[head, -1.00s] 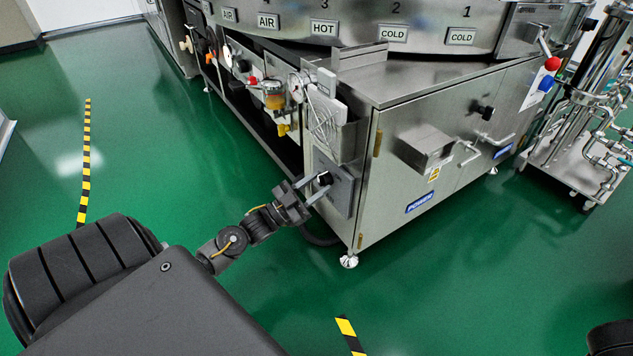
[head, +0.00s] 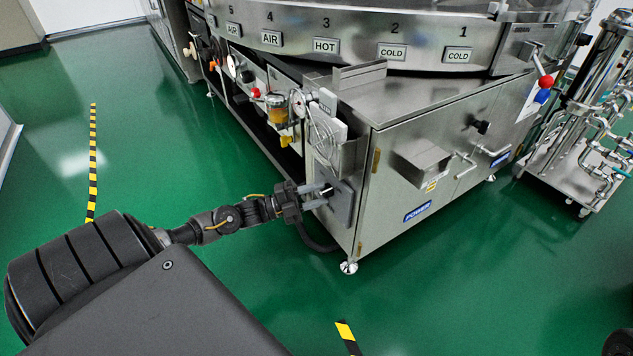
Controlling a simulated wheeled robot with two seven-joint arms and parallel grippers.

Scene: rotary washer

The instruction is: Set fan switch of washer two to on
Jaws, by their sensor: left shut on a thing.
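The washer (head: 400,210) is a steel cabinet with a round drum on top, marked with numbers and AIR, HOT and COLD labels. On its left end face is a grey switch plate (head: 343,203) with a small dark switch knob (head: 325,191). My left gripper (head: 318,196) is at this plate, its fingers pointing right and shut on the switch knob. The fingers partly hide the knob, so its exact setting cannot be read. My right gripper is not in view.
A steel cart with pipes (head: 590,140) stands at the right. The green floor (head: 170,150) at the left is clear, with a striped tape line (head: 92,160).

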